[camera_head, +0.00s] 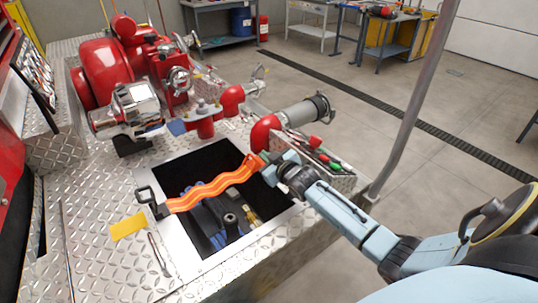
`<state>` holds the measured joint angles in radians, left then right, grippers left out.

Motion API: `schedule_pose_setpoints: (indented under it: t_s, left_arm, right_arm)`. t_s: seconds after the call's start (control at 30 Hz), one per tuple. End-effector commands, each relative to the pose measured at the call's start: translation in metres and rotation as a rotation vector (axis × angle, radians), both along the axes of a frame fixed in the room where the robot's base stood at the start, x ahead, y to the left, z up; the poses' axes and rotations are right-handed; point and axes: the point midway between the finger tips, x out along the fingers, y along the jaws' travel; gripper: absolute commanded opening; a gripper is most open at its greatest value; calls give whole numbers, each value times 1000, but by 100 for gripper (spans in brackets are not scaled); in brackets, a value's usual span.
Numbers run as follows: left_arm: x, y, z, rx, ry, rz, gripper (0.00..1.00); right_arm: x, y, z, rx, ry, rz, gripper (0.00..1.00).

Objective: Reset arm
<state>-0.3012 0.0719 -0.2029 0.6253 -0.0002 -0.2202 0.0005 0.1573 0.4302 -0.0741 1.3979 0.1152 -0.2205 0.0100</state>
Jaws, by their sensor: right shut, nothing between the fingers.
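My right arm comes in from the right edge, and its gripper (268,157) is at the back right corner of the square opening (184,262) in the diamond plate deck. The gripper is shut and looks small and partly hidden by its own wrist. An orange strap with pale stripes (212,188) stretches across the opening. Its right end is close to my gripper's fingertips; whether they touch is hard to see. Its left end meets a dark metal bracket (152,202) on the opening's left rim. My left gripper is not in view.
Red pump parts and a chrome cap (137,107) stand on the deck behind the opening. A tray of tools (322,158) lies just right of my gripper. Blue and black items sit inside the opening. A grey pole (412,105) rises at right. Open floor lies beyond.

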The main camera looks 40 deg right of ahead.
Motion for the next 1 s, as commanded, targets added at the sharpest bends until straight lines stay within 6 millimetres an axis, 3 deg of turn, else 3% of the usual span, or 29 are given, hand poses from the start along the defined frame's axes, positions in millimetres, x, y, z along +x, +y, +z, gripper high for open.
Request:
schedule_pose_setpoints:
  t_s: [0.13, 0.43, 0.57, 0.67, 0.8, 0.9, 1.0]
  left_arm:
    - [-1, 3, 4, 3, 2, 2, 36]
    - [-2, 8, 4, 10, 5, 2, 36]
    - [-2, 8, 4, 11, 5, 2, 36]
    - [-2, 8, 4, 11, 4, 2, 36]
    - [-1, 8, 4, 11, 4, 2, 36]
    - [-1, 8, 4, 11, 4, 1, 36]
    - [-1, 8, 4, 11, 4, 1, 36]
  right_arm:
    - [-13, 1, 3, 0, 1, 0, 0]
    - [-18, 2, 4, 0, 4, 1, 0]
    - [-36, 24, -12, 15, 78, 10, 0]
    - [-71, 57, -33, 38, 205, 19, 0]
    - [-144, 107, -57, 75, 435, 24, 0]
    - [-194, 132, -61, 97, 577, 19, 0]
    - [-232, 147, -59, 112, 680, 12, 0]
